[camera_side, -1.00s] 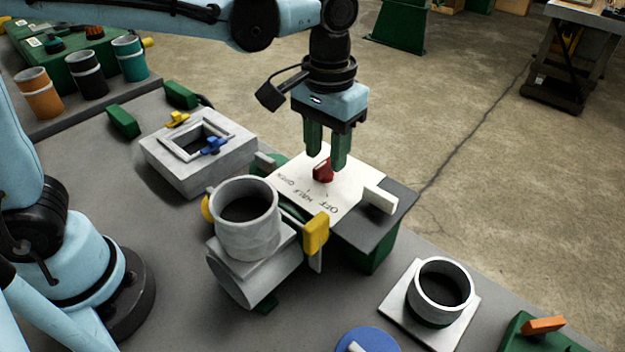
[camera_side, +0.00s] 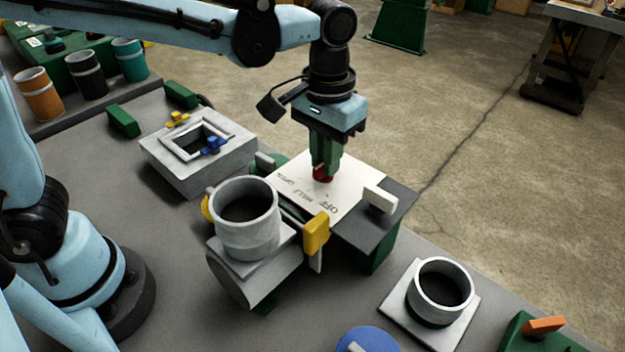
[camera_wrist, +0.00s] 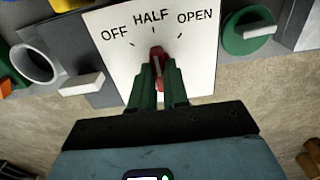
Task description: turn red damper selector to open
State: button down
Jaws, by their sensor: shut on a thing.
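The red damper selector (camera_side: 322,173) stands on a white dial plate (camera_side: 290,188) marked OFF, HALF and OPEN. My gripper (camera_side: 326,163) reaches down from above with its green fingers shut on the selector. In the wrist view the selector (camera_wrist: 158,58) sits between the fingertips (camera_wrist: 159,80), which hide part of it. It points up the picture, roughly toward the HALF mark. OPEN is printed to the right of HALF and OFF to the left on the plate (camera_wrist: 190,65) there.
A grey round duct (camera_side: 248,232) with a yellow handle (camera_side: 316,233) stands close in front of the plate. A white block (camera_side: 380,199) is at the plate's right. A square grey duct box (camera_side: 165,165) stands to the left, and a ring-topped fitting (camera_side: 440,290) at front right.

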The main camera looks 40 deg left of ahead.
jog(key=m, duration=0.4)
jog(key=shift+m, duration=2.4)
jog(key=c, duration=1.1)
grip_release()
notch_tip(320, 180, up, 12)
jog(key=shift+r, duration=0.1)
jog(key=shift+a, duration=0.1)
